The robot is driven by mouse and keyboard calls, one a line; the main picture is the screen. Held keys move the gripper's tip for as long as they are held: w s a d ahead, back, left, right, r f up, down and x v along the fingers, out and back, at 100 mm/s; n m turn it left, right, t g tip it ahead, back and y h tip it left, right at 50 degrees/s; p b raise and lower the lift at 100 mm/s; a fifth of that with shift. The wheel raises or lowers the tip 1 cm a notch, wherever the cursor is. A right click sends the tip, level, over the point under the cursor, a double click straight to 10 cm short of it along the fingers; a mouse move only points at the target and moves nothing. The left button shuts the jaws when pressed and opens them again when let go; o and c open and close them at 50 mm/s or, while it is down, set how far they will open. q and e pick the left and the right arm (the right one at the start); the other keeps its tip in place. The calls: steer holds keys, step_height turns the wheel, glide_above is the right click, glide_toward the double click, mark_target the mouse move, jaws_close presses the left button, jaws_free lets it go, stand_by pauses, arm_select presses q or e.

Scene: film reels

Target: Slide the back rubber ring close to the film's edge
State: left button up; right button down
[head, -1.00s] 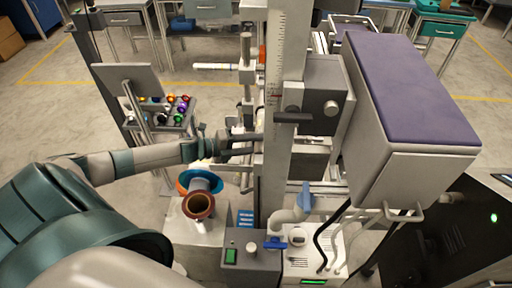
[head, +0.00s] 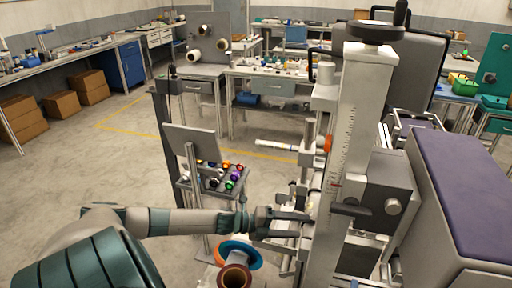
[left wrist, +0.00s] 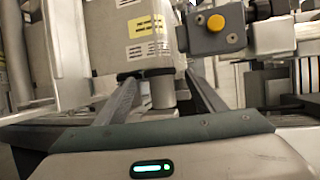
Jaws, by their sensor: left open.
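My left gripper (head: 300,226) reaches in from the left to the upright machine (head: 345,165), its two fingers apart beside the machine's rods. The left wrist view shows the open fingers (left wrist: 163,88) on either side of a short grey cylinder (left wrist: 163,95) below a pale labelled housing (left wrist: 135,40). I see no clear grip on anything. An orange ring-like part (head: 327,145) sits on the machine above the gripper. I cannot make out the back rubber ring or the film's edge for certain; the fingers and machine parts crowd that spot. My right gripper is not in view.
A blue-rimmed reel (head: 239,248) with a copper-coloured flanged tube (head: 235,278) stands below my left gripper. A tray of coloured spools (head: 212,180) is to the left. A purple-topped box (head: 468,180) blocks the right. Open floor lies at left.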

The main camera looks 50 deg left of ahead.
arm_select(q)
steer(key=b+v, duration=0.1)
steer(key=v, duration=1.3)
steer(key=shift+b, duration=0.3)
stand_by(0.4)
steer(key=shift+s, duration=0.1)
